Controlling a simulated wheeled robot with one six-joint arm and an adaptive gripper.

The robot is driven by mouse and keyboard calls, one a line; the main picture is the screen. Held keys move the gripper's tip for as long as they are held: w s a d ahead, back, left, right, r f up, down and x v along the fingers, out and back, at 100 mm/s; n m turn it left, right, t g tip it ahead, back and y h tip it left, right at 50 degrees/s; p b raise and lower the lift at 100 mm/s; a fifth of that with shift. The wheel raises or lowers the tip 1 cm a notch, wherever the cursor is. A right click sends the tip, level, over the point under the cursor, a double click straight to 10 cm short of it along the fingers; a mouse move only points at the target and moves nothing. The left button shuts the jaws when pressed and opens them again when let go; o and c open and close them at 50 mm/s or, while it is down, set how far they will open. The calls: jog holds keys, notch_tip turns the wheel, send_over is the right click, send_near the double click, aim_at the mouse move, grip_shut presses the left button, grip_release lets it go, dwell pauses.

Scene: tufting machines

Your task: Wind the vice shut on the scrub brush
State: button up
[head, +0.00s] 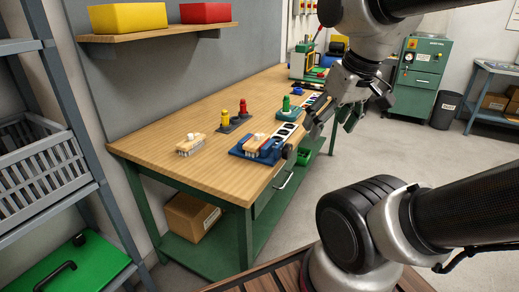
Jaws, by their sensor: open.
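A blue vice (244,151) sits near the front edge of the wooden workbench. A scrub brush with a tan back (255,142) is at the vice, seemingly between its jaws; I cannot tell whether they touch it. A dark round knob (287,151) is at the vice's right side. A second, similar brush (190,145) stands on the bench to the left, apart from the vice. My gripper (334,126) is open and empty, pointing down, to the right of the vice and beyond the bench's front edge in the picture.
The workbench (170,136) carries red and yellow pieces (234,115) on a dark base, a green piece (287,103) on a stand, and a strip with dark round holes (292,129). A green machine (302,60) stands at the far end.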

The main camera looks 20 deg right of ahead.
jog(key=d+f+m+g, duration=0.3)
jog(key=d+f+g, duration=0.1)
jog(key=d+f, duration=0.25)
jog(key=m+t+y, duration=1.1)
jog(key=m+t, duration=0.3)
jog(key=m, duration=0.9)
send_near(290, 151)
jog(key=x, duration=1.1)
jog(key=shift+d+f, duration=0.1)
jog(key=shift+d, duration=0.05)
jog(key=c, duration=1)
jog(key=shift+m, duration=1.6)
jog(key=shift+c, duration=0.2)
